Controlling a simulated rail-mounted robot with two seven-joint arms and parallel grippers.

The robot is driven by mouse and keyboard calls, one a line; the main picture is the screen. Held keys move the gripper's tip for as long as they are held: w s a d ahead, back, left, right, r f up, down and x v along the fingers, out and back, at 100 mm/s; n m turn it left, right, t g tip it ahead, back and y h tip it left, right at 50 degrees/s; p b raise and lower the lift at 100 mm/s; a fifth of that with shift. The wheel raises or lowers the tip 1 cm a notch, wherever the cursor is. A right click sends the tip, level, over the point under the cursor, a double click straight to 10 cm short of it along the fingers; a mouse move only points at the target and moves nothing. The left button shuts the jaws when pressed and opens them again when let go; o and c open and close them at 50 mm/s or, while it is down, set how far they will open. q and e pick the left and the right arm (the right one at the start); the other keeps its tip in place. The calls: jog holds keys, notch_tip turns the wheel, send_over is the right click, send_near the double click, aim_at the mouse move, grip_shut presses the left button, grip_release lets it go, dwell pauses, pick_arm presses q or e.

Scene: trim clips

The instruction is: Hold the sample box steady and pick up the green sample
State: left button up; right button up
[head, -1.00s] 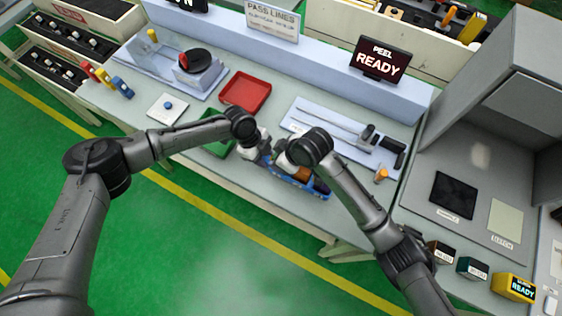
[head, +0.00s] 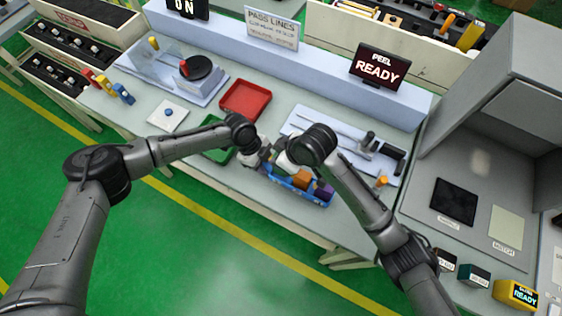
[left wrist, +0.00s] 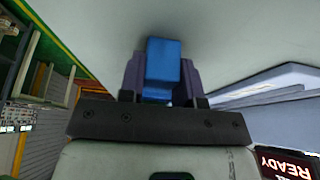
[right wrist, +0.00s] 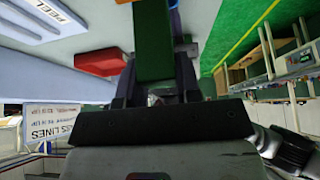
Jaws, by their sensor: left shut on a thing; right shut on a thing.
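The blue sample box (head: 302,197) sits near the front edge of the bench, with an orange-brown sample (head: 302,178) and a purple sample (head: 323,191) visible in it. My left gripper (head: 262,158) is at the box's left end. In the left wrist view it is shut on a blue part of the box (left wrist: 162,68). My right gripper (head: 281,162) is over the box's left part. In the right wrist view it is shut on the dark green sample (right wrist: 153,40). In the head view this sample is hidden by the grippers.
A green tray (head: 214,153) lies just left of the box, and a red tray (head: 245,100) behind it. A pale peel station (head: 335,145) with a rod and clamp is behind right. A small orange-topped peg (head: 381,182) stands near my right forearm.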

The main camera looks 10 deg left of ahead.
jog(key=shift+r, duration=2.9)
pick_arm(q)
jog(key=o, duration=1)
jog(key=v, duration=1.2)
jog(key=shift+a, duration=0.1)
